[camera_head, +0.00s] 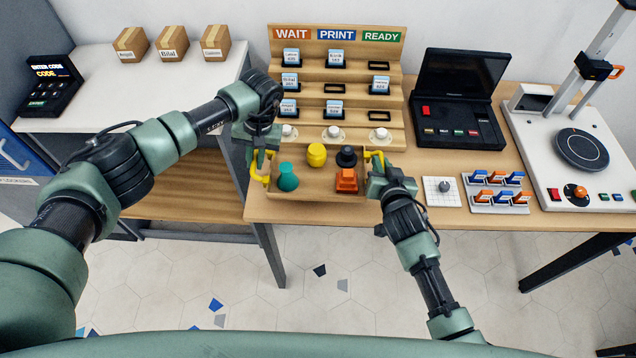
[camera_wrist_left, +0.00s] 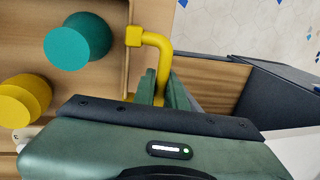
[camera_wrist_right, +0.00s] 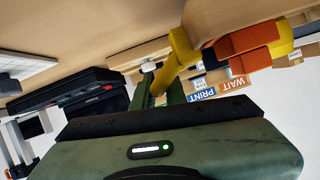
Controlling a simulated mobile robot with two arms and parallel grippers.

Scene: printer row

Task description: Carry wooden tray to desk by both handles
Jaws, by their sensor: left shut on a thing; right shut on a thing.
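The wooden tray (camera_head: 318,192) is at the front edge of the wooden desk, in front of the tiered rack. I cannot tell whether it rests on the desk or hangs just above it. It holds a teal piece (camera_head: 287,180), a yellow piece (camera_head: 317,154), a black piece (camera_head: 346,157) and an orange piece (camera_head: 346,180). My left gripper (camera_head: 262,163) is shut on the yellow left handle (camera_wrist_left: 160,50). My right gripper (camera_head: 379,168) is shut on the yellow right handle (camera_wrist_right: 180,48). The tray looks roughly level.
The tiered rack (camera_head: 337,62) with WAIT, PRINT and READY labels stands close behind the tray. Right are a white gridded pad (camera_head: 431,196), a clip holder (camera_head: 487,207), a black case (camera_head: 458,130) and a white machine (camera_head: 530,130). A white-topped table (camera_head: 95,75) stands left.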

